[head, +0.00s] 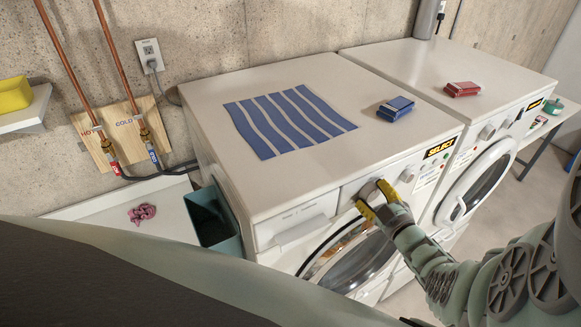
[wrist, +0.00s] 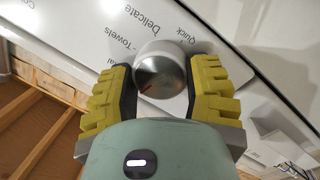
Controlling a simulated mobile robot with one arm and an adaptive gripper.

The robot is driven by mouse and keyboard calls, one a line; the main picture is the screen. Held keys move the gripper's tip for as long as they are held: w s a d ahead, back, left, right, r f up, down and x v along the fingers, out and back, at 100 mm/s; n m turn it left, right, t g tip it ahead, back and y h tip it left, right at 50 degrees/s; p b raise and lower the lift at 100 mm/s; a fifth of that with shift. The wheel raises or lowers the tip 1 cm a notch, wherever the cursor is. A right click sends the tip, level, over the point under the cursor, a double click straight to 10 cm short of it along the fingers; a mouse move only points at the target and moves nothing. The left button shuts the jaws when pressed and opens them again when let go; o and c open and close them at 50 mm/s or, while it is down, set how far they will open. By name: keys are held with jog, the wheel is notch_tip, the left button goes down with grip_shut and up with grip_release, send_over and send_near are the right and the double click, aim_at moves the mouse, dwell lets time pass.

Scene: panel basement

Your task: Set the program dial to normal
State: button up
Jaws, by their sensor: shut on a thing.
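The program dial (wrist: 160,68) is a round metal knob on the white front panel of the left washer (head: 290,205). My gripper (wrist: 161,78) has its yellow fingers on both sides of the dial, shut on it. In the head view my gripper (head: 374,201) is at that panel, right of the drawer.
A striped blue cloth (head: 288,120) and a blue box (head: 396,108) lie on the left washer. A red box (head: 462,89) lies on the second machine (head: 400,62). A teal bin (head: 213,222) stands at the left washer's left side.

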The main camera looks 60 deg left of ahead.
jog(key=m, duration=0.4)
jog(key=shift+a+g+h+p, duration=0.15)
jog(key=shift+g+h+p, duration=0.15)
jog(key=shift+g+p, duration=0.1)
jog(key=shift+s+m+b, duration=0.1)
jog(key=shift+m+b, duration=0.3)
jog(key=shift+m, duration=0.3)
jog(key=shift+r, duration=0.2)
jog(key=o, duration=1.2)
jog(key=shift+o, duration=0.2)
jog(key=shift+f, duration=0.1)
jog(key=shift+d, duration=0.2)
jog(key=shift+d, duration=0.6)
jog(key=v, duration=1)
jog(key=shift+d, duration=0.25)
